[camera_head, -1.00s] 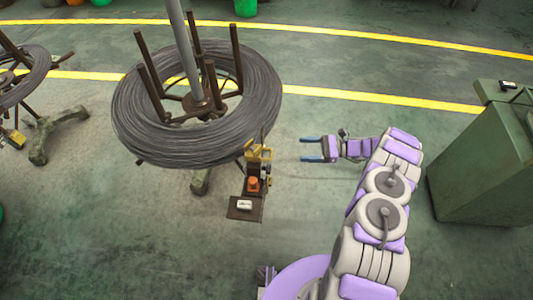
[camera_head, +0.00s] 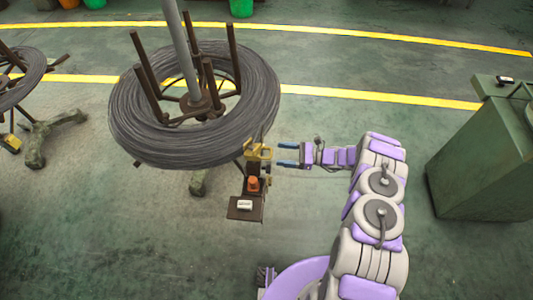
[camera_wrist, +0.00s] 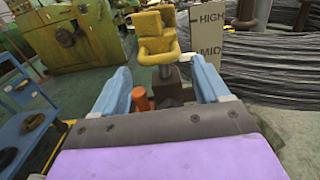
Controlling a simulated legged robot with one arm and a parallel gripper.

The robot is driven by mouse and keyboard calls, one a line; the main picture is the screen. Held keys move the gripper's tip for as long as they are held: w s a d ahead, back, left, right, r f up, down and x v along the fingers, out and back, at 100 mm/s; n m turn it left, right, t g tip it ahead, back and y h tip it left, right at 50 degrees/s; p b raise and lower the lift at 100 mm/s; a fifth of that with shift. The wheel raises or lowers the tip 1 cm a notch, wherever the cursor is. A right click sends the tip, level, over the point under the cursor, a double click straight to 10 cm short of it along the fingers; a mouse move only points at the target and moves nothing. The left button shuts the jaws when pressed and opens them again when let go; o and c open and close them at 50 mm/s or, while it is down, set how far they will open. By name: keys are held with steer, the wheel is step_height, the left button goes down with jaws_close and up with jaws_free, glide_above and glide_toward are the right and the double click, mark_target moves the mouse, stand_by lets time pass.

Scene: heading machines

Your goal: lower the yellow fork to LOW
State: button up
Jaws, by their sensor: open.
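The yellow fork (camera_head: 258,152) stands on a small dark stand beside the large wire coil. In the wrist view the yellow fork (camera_wrist: 157,36) is upright on a grey post, straight ahead of my fingers. A plate (camera_wrist: 208,28) behind it, to the right, reads HIGH and MID; no LOW mark is visible. I cannot tell exactly which mark the fork is level with. My gripper (camera_head: 284,154) is open and empty, just right of the fork, its blue fingers pointing at it. In the wrist view the fingers of my gripper (camera_wrist: 163,82) spread to either side below the fork.
The wire coil (camera_head: 135,120) with its upright rods is close behind and left of the fork. An orange knob (camera_head: 253,184) and a dark plate (camera_head: 240,213) are on the stand's near side. A green cabinet (camera_head: 480,165) stands at right. The floor between is clear.

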mark_target(259, 150)
steer(key=a+b, duration=0.1)
steer(key=a, duration=0.6)
steer(key=shift+w, duration=0.15)
steer(key=shift+a, duration=0.1)
